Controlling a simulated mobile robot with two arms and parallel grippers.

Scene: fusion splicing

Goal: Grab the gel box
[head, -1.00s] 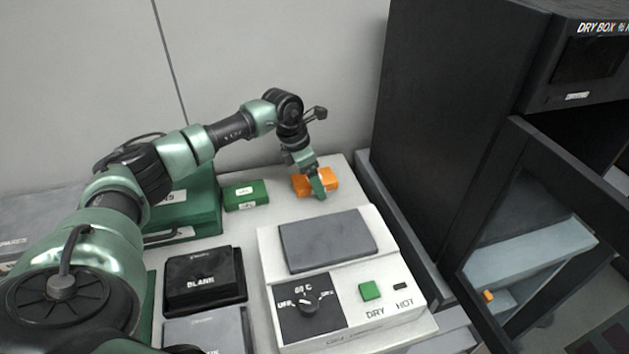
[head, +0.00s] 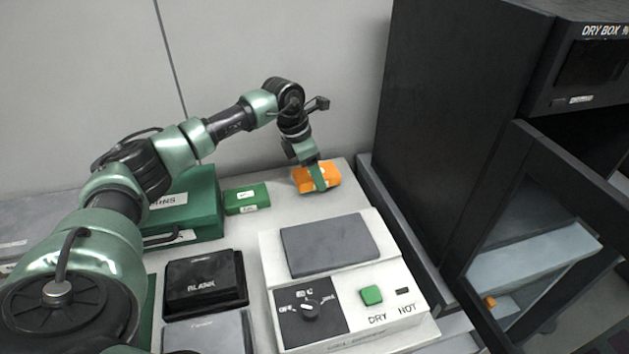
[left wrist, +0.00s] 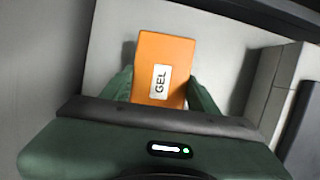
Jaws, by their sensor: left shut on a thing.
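The gel box is an orange box (head: 304,181) at the back of the white bench, behind the dryer in the head view. In the left wrist view the orange box (left wrist: 165,55) shows a white label reading GEL. My left gripper (head: 319,178) is shut on it, with a green finger on each side of the box in the left wrist view (left wrist: 161,92). The finger in front hides part of the box in the head view. I cannot tell clearly whether the box is off the bench. My right gripper is not in view.
A white dryer with a dark plate (head: 330,245) stands in front of the box. Green cases (head: 246,198) and a black BLANK case (head: 205,281) lie to the left. A tall black dry box (head: 455,110) with an open door (head: 560,190) stands right.

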